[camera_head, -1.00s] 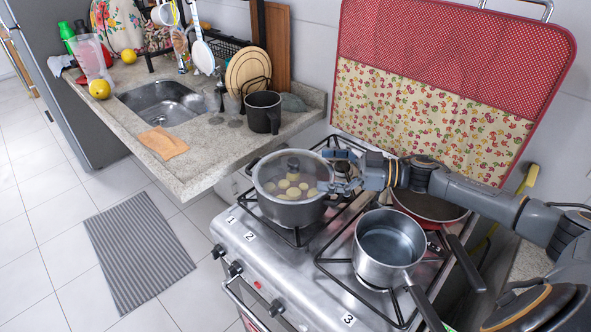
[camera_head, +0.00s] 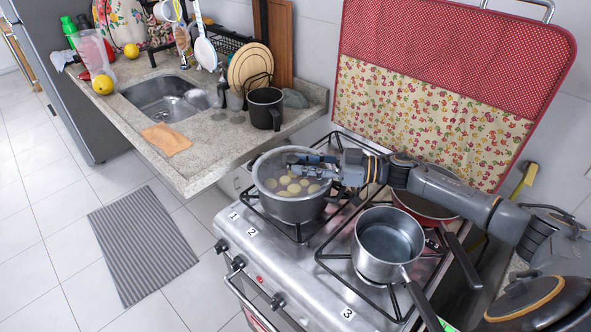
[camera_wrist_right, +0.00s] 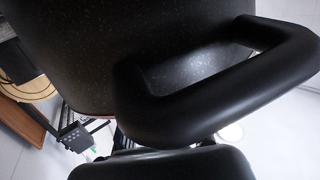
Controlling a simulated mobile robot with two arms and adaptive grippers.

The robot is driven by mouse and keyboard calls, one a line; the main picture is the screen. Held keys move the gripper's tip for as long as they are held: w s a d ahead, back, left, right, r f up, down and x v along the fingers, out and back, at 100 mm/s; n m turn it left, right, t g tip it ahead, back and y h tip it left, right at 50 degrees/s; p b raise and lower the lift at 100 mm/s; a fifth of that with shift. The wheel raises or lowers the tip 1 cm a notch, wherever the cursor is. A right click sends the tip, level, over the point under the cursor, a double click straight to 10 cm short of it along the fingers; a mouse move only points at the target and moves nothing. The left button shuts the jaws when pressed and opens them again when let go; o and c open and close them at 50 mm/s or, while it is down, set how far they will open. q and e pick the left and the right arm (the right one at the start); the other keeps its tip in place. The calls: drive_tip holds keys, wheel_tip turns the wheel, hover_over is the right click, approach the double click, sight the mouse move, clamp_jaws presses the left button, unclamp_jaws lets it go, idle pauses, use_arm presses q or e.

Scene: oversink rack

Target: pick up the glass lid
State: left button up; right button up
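The glass lid (camera_head: 272,174) lies on the grey pot (camera_head: 290,208) on the stove's back left burner in the head view. Round yellowish pieces show through the glass. My right gripper (camera_head: 298,163) reaches in from the right, low over the middle of the lid, and its fingers cover the knob. The fingers look close together, but I cannot tell whether they grip the knob. In the right wrist view a dark speckled surface and a thick black looped handle (camera_wrist_right: 225,100) fill much of the picture; I cannot tell what they belong to. My left gripper is out of view.
An open saucepan (camera_head: 388,245) stands in front on the stove (camera_head: 290,270), its handle toward the bottom right. A red pan (camera_head: 425,207) sits behind, below my right arm. A black mug (camera_head: 264,105) stands on the counter (camera_head: 215,145). A red patterned panel (camera_head: 440,90) rises behind the stove.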

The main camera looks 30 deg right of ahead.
drive_tip(key=shift+f, duration=0.1)
clamp_jaws()
drive_tip(key=shift+r, duration=0.45)
wheel_tip(320, 180, up, 2)
drive_tip(key=shift+s+r+b, duration=0.1)
drive_tip(key=shift+r+b, duration=0.15)
drive_tip(key=shift+b, duration=0.2)
drive_tip(key=s+r+p, duration=0.7)
drive_tip(key=s+r, duration=0.2)
drive_tip(key=s, duration=0.4)
drive_tip(key=shift+s+d+r, duration=0.35)
